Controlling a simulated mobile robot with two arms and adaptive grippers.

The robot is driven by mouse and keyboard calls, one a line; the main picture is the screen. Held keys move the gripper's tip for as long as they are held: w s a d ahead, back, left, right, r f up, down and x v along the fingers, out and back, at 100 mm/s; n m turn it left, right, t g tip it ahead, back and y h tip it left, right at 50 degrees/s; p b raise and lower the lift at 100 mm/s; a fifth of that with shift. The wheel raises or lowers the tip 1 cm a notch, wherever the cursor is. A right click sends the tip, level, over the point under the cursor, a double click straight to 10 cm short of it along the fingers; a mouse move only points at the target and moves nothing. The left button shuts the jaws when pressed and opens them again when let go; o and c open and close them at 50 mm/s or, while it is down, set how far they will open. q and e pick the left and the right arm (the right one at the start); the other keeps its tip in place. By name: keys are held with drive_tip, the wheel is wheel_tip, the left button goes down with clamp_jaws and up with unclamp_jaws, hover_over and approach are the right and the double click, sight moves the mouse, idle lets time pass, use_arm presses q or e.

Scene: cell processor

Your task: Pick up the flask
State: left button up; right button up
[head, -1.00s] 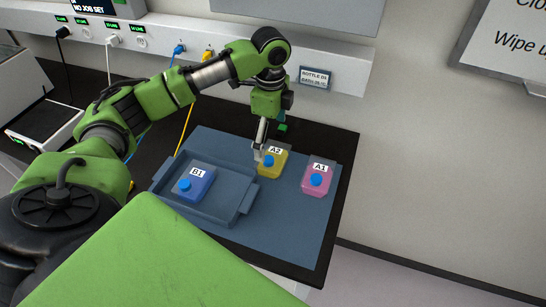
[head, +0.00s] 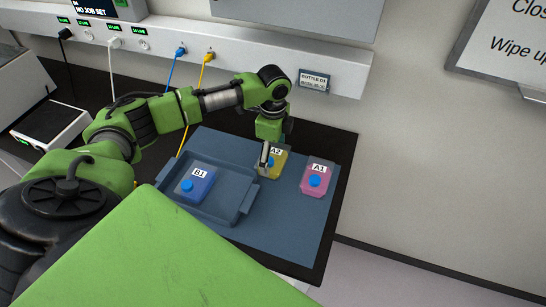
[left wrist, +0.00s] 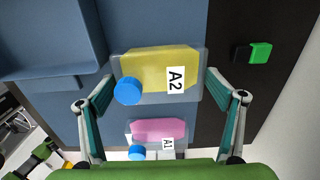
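The yellow flask A2 (head: 280,163) lies on a blue mat, its blue cap toward the left; it also shows in the left wrist view (left wrist: 160,68). A pink flask A1 (head: 315,182) lies to its right. A blue flask B1 (head: 197,183) lies in a blue-grey tray (head: 238,205). My left gripper (head: 266,158) is above flask A2 and hides part of it in the head view. In the left wrist view, its fingers (left wrist: 160,86) are spread wide, one on each side of flask A2, with nothing held. Contact cannot be told. My right gripper is not seen.
The blue mat (head: 290,230) has free room in front of the flasks. A wall ledge (head: 340,82) with plugged cables runs behind the bench. A small green and black item (left wrist: 258,53) lies beside the mat. A white device (head: 50,125) stands at the left.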

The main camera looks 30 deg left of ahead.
use_arm(q)
drive_tip(key=c, duration=0.4)
drive_tip(key=shift+r, duration=0.1)
drive_tip(key=shift+w+r+b, duration=0.1)
drive_tip(key=shift+r+b, duration=0.3)
drive_tip(key=shift+b, duration=0.05)
wheel_tip(320, 180, up, 2)
drive_tip(key=shift+a+r+b, duration=0.1)
drive_tip(key=shift+r+b, duration=0.05)
drive_tip(key=shift+b, duration=0.5)
drive_tip(key=s+r, duration=0.1)
drive_tip(key=s+a+r+b, duration=0.1)
drive_tip(key=r, duration=0.1)
drive_tip(key=s+r, duration=0.2)
drive_tip(key=shift+a+b, duration=0.3)
drive_tip(key=shift+a, duration=0.1)
drive_tip(key=shift+s+a+r+b, duration=0.55)
drive_tip(key=shift+s+r, duration=0.25)
drive_tip(key=shift+s, duration=0.7)
drive_tip(key=shift+s+a+r+b, duration=0.3)
drive_tip(key=shift+s+a+r, duration=0.45)
drive_tip(key=shift+s, duration=0.75)
drive_tip(key=shift+s+a+r+b, duration=0.5)
drive_tip(key=shift+s+r, duration=0.35)
drive_tip(key=shift+s, duration=0.65)
